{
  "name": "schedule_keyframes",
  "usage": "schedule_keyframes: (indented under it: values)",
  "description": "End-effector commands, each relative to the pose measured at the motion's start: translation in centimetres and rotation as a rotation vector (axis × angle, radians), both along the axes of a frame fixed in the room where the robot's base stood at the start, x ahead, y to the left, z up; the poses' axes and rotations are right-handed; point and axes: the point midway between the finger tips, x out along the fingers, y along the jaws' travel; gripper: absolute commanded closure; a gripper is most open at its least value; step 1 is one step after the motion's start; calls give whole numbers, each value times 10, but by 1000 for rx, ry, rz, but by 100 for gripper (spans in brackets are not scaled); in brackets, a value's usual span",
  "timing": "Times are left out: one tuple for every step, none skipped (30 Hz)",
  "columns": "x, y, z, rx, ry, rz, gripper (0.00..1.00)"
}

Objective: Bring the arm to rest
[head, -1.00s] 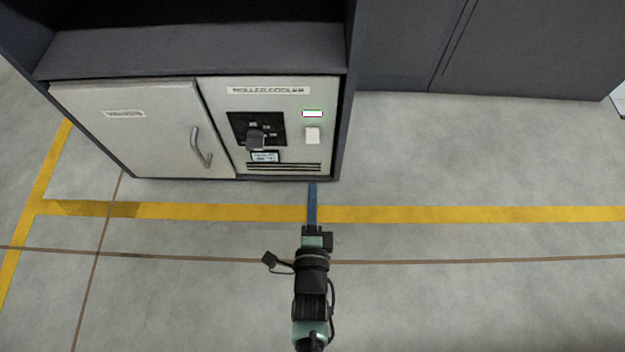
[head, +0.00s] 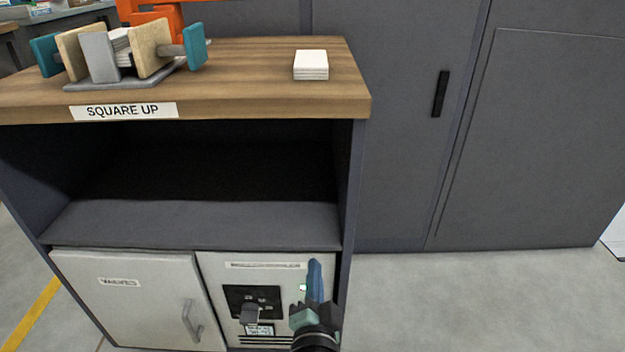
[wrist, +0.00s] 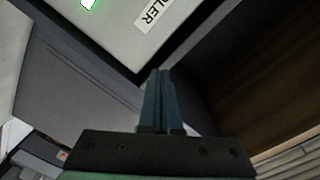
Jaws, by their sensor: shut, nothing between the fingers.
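My gripper (head: 314,281) is in front of the right side of the roller cooler panel (head: 219,292) in the head view, with its blue fingers pointing up. The fingers are together and empty. They also show side by side in the wrist view (wrist: 160,85), with part of the cooler label (wrist: 157,12) and a lit green-edged indicator (wrist: 88,3) beyond them. In the head view my gripper partly covers the panel's right side. I cannot tell whether the gripper touches the panel.
The panel has a dark knob (head: 250,314). A valves door (head: 130,300) with a handle is left of it. Above are an open shelf (head: 190,224) and a wooden worktop (head: 250,70) bearing a clamp fixture (head: 103,58) and white stack (head: 311,64). Grey cabinets (head: 400,150) stand behind; floor (head: 480,300) is clear at right.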

Motion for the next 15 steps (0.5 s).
schedule_keyframes:
  values:
    - [9, 0, 40, -97, -16, 5, 100]
    - [12, 0, 59, -161, -15, 10, 100]
    - [15, 0, 84, -244, -15, 14, 100]
    - [15, 0, 102, -304, -14, 19, 100]
    - [14, 1, 118, -360, -12, 23, 100]
    - [12, 1, 138, -432, -10, 28, 100]
    - [10, 1, 152, -482, -10, 32, 100]
    - [7, 2, 164, -530, -7, 35, 100]
    - [3, 2, 180, -590, -6, 39, 100]
    - [0, 2, 191, -632, -7, 43, 100]
    - [-4, 2, 201, -672, -5, 45, 100]
    - [-9, 3, 214, -723, -5, 49, 100]
    - [-14, 3, 223, -761, -4, 53, 100]
    - [-18, 3, 232, -799, -4, 55, 100]
    - [-24, 3, 242, -846, -3, 60, 100]
